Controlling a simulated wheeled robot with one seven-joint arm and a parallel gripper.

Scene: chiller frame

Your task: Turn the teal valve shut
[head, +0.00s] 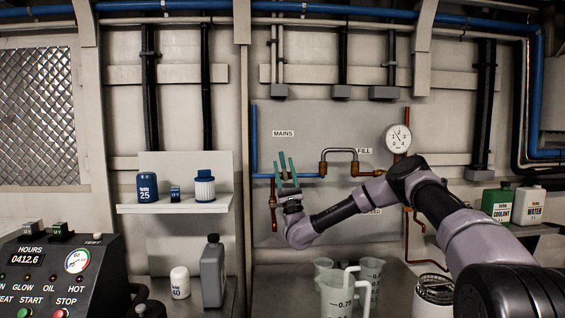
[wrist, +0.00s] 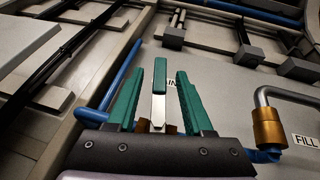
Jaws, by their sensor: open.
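The teal valve shows as a teal-sleeved lever (wrist: 160,76) on a flat silver stem in the wrist view, pointing up in the picture. Its brass body is partly hidden behind my gripper. In the head view the valve (head: 282,160) is on the blue horizontal pipe below the MAINS label, largely covered by my gripper. My gripper (wrist: 157,71) is open, with one teal finger on each side of the lever. Gaps show between the lever and both fingers. In the head view my gripper (head: 286,168) points up at the panel; the same-coloured fingers and lever are hard to separate.
A copper-and-grey bent pipe (head: 340,153) lies right of the valve, by the FILL label, with a pressure gauge (head: 398,138) beyond. A shelf (head: 175,207) with filters is at left. Jugs (head: 338,295) and a grey bottle (head: 212,272) stand on the bench below.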

